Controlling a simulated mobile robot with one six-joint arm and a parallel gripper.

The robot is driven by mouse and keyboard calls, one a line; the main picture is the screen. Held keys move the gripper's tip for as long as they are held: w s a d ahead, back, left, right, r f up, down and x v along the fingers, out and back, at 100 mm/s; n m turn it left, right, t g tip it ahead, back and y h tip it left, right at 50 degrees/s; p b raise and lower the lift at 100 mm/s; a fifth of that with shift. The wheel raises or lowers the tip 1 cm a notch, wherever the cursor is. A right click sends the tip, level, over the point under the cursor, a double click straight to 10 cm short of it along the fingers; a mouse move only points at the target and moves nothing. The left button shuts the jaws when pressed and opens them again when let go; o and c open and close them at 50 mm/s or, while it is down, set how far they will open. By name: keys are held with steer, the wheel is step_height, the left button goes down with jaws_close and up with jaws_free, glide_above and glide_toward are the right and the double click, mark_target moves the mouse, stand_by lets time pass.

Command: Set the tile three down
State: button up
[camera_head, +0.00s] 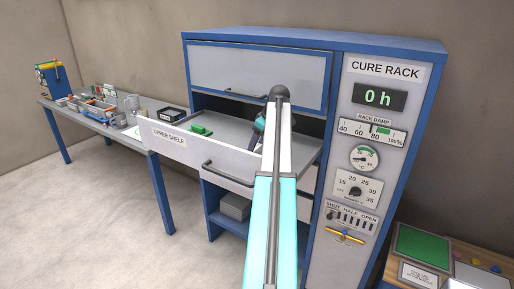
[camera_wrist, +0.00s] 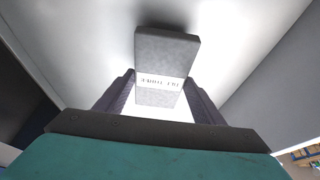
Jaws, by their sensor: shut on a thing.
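In the wrist view my gripper (camera_wrist: 160,98) is shut on a grey block-like tile (camera_wrist: 166,48). It has a white label (camera_wrist: 160,82) that shows upside down and is too small to read surely. Below the tile is a pale surface (camera_wrist: 85,45); I cannot tell whether they touch. In the head view my gripper (camera_head: 258,135) is inside the pulled-out upper shelf (camera_head: 232,128), largely hidden by my arm. The held tile is not visible there. A green piece (camera_head: 201,130) lies on the shelf's left part.
The cure rack (camera_head: 385,70) has a closed upper door (camera_head: 255,70) above the shelf. The shelf's front wall (camera_head: 190,150) carries a handle. A grey block (camera_head: 235,207) sits in the lower bay. A cluttered bench (camera_head: 95,122) stands left, a small table (camera_head: 470,260) right.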

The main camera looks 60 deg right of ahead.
steer(key=shift+f, duration=0.85)
steer(key=shift+f, duration=0.1)
steer(key=o, duration=1.5)
steer(key=shift+c, duration=0.2)
steer(key=b+v, duration=0.3)
steer(key=v, duration=0.9)
